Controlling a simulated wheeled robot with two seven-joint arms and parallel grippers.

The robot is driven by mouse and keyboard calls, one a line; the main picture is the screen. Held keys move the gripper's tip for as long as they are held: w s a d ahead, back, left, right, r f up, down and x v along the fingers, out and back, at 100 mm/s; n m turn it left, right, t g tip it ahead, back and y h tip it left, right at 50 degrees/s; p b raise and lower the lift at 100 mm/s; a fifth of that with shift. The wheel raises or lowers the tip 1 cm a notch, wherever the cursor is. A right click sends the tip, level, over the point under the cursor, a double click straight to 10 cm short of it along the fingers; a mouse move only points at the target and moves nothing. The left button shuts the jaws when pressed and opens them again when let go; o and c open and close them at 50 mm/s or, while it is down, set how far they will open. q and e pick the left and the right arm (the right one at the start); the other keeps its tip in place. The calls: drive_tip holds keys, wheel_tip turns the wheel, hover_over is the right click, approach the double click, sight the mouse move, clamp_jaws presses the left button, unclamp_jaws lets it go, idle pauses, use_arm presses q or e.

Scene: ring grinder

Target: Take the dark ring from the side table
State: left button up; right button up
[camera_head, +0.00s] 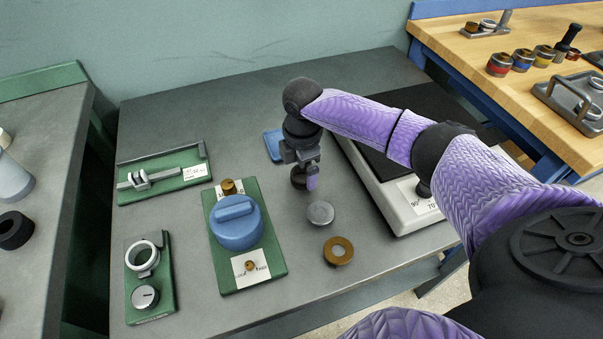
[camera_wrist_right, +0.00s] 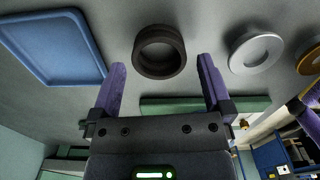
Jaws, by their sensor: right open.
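A dark brown ring (camera_wrist_right: 160,52) lies flat on the grey table in the right wrist view, just beyond and between my right gripper's fingertips. In the head view the ring (camera_head: 297,178) is mostly hidden behind my gripper. My right gripper (camera_head: 306,172) is above the table and points down near the ring. In the wrist view its two purple fingers (camera_wrist_right: 160,64) are apart, with nothing held between them. Another dark, black ring (camera_head: 15,230) lies on the table at the far left. My left gripper is not in view.
A silver ring (camera_head: 320,213) and a bronze ring (camera_head: 338,251) lie near my gripper. A blue tray (camera_head: 273,144) is behind it. A green fixture with a blue knob (camera_head: 235,222) stands left. A white-edged machine with a dark top (camera_head: 415,205) stands right.

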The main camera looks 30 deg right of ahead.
drive_tip(key=shift+f, duration=0.85)
drive_tip(key=shift+r, duration=0.15)
drive_tip(key=c, duration=1.2)
